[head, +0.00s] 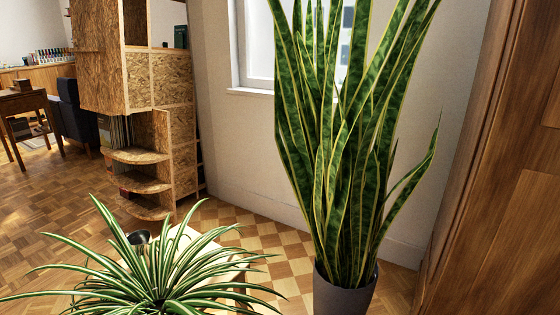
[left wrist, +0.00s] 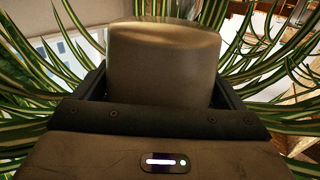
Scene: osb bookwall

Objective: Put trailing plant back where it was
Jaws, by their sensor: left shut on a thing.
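The trailing plant (head: 165,275), with long green leaves edged in pale cream, fills the lower left of the head view. Its leaves also surround the left wrist view (left wrist: 45,75). My left gripper (left wrist: 163,85) is shut on its smooth brownish pot (left wrist: 165,55), with a dark finger on each side. In the head view the leaves hide the pot and most or all of this gripper. My right gripper is not in view.
A pale low table (head: 190,243) stands behind the leaves, with a small dark round object (head: 138,237) near it. A tall snake plant (head: 345,160) in a dark pot (head: 343,295) stands right. An OSB shelf (head: 172,110) and wooden cabinet (head: 500,200) flank the parquet floor (head: 280,245).

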